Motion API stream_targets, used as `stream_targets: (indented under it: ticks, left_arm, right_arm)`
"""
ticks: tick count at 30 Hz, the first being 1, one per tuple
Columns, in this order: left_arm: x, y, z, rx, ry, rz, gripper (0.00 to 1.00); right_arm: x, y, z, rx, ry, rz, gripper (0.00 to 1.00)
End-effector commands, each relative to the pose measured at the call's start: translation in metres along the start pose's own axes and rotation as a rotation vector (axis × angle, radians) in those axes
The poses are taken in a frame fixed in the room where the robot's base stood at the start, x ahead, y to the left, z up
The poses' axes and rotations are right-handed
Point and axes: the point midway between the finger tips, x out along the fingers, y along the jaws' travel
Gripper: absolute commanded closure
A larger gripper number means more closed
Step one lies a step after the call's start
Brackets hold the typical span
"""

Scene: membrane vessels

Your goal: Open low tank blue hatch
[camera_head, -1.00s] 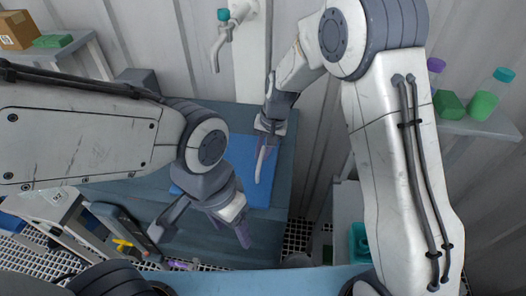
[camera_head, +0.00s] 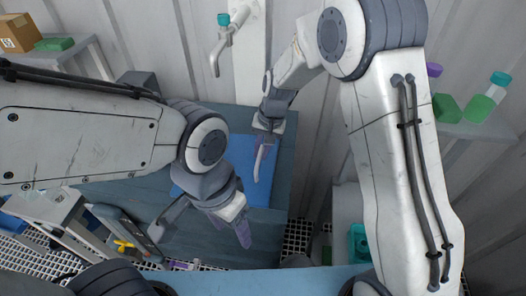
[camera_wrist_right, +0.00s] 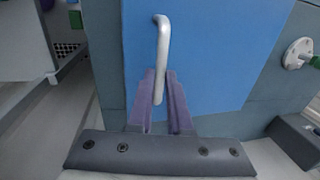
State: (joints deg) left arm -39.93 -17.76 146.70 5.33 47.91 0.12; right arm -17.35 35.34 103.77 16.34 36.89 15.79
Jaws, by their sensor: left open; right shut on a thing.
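The blue hatch (camera_head: 240,185) is a flat blue panel on the grey-blue low tank (camera_head: 280,190). It looks closed, and it also fills the middle of the right wrist view (camera_wrist_right: 205,60). A silver bar handle (camera_wrist_right: 163,45) stands on it, also visible in the head view (camera_head: 259,162). My right gripper (camera_wrist_right: 160,98) is shut on the handle's near end, its purple fingers on either side. My left gripper (camera_head: 205,225) is open and empty, in front of the tank's left part in the head view. My left forearm hides part of the tank.
A tap (camera_head: 220,55) with a teal knob hangs behind the tank. A shelf with a green-filled bottle (camera_head: 482,106) is at the right, and a cardboard box (camera_head: 20,33) stands at the far left. Equipment (camera_head: 60,215) crowds the lower left.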

Motion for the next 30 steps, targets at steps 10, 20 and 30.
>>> stream_targets:
  ticks: [10, 20, 30]
  left_arm:
    - [-0.063, 0.005, -0.004, 0.006, 0.001, 0.0, 0.37]
    - [-0.069, 0.005, -0.004, 0.009, 0.0, 0.0, 0.37]
    - [-0.069, 0.005, -0.004, 0.009, 0.0, 0.0, 0.37]
  right_arm:
    - [-0.073, -0.068, 0.0, -0.006, 0.006, -0.011, 1.0]
    - [-0.079, -0.084, 0.001, 0.0, 0.004, -0.01, 1.0]
    - [-0.079, -0.081, 0.001, 0.002, 0.002, -0.007, 0.53]
